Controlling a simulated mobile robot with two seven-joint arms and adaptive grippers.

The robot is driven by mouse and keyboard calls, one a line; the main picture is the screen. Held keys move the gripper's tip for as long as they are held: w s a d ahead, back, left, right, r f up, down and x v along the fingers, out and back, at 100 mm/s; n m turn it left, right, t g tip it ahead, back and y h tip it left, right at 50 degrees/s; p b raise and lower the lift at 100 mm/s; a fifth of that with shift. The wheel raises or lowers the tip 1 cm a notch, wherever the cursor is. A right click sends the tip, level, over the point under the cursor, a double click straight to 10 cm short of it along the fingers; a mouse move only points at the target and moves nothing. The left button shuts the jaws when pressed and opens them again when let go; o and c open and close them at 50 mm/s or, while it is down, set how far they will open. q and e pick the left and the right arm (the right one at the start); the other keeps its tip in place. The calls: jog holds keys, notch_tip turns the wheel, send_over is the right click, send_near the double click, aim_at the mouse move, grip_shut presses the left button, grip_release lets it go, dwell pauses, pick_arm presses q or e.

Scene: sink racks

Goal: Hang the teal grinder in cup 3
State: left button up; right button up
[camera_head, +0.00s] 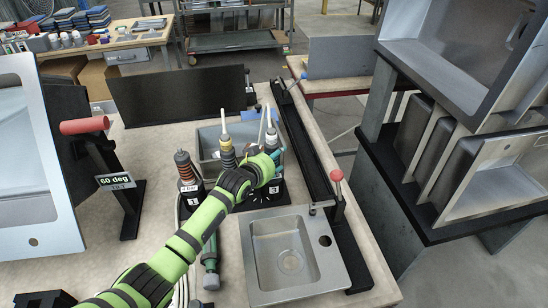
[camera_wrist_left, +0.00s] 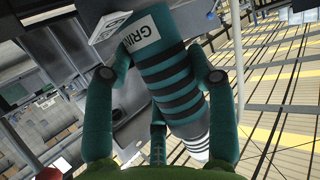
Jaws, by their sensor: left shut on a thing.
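My left gripper (camera_head: 274,158) reaches in over the row of tool cups on the bench. In the left wrist view its two teal fingers (camera_wrist_left: 161,76) are closed on either side of the teal grinder (camera_wrist_left: 175,75), which has black bands, a white-striped end and a label starting "GRIN". In the head view the gripper hides most of the grinder. A black cup with a white number plate (camera_head: 275,190) stands just below the gripper; its opening is largely covered, and I cannot tell whether the grinder touches it. My right gripper is not in view.
A brown-banded tool (camera_head: 186,168) stands in the left cup, and a yellow-collared tool (camera_head: 227,150) stands beside it. A steel sink (camera_head: 262,242) lies in front. A black rail (camera_head: 312,150) with a red-knobbed lever (camera_head: 337,176) runs along the right. A green tool (camera_head: 210,262) lies left of the sink.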

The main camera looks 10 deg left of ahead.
pick_arm(q)
jog(key=shift+w+r, duration=0.1)
jog(key=shift+r, duration=0.1)
jog(key=o, duration=1.6)
jog(key=shift+o, duration=0.2)
jog(key=shift+f, duration=0.1)
jog(key=shift+s+f, duration=0.2)
jog(key=shift+f, duration=0.05)
jog(key=v, duration=1.2)
jog(key=shift+r, duration=0.15)
